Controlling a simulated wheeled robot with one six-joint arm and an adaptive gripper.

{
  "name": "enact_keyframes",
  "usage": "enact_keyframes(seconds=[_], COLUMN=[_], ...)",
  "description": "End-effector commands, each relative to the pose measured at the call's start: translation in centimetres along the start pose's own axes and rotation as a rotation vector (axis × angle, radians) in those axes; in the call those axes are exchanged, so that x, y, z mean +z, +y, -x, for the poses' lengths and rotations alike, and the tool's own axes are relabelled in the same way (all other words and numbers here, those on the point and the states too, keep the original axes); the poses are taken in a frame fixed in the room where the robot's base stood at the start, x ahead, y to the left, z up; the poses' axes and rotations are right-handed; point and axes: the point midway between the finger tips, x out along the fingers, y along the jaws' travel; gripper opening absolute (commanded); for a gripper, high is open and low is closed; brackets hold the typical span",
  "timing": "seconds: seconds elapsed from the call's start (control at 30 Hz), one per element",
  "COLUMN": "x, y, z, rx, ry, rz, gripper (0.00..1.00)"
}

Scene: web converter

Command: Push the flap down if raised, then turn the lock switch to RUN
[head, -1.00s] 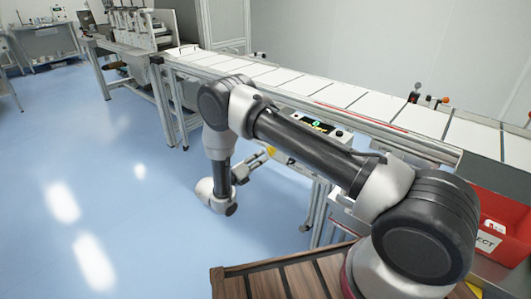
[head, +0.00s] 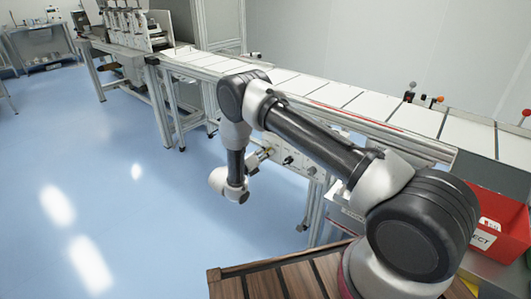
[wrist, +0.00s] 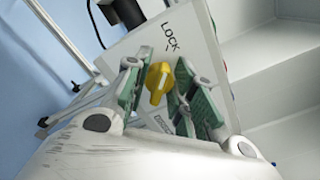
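The yellow lock switch (wrist: 158,83) sits on a pale panel (wrist: 190,28) in the wrist view, beside printed LOCK lettering. My gripper (wrist: 160,72) has its green-padded fingers apart, one on each side of the yellow knob. I cannot tell whether either pad touches it. A second label below the knob is mostly hidden by the fingers and unreadable. In the head view my gripper (head: 262,155) is at the front of the control panel (head: 292,159) under the conveyor, and the knob is too small to make out. I cannot identify a flap in either view.
The conveyor (head: 340,97) runs above the panel, with a metal rail along its front. A red reject bin (head: 497,213) stands at the right and a slatted wooden surface (head: 285,278) is in front. The blue floor (head: 110,180) at left is clear.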

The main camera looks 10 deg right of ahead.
Motion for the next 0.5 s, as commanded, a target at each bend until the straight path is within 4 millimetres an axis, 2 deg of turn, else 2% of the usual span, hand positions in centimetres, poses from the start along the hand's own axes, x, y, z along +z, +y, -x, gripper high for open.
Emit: enact_keyframes(seconds=[0.27,0.5], x=[0.01,0.00], y=[0.02,0.00], z=[0.03,0.03], rx=[0.001,0.001], ry=[0.000,0.000], rz=[-0.010,-0.094], gripper=[0.01,0.01])
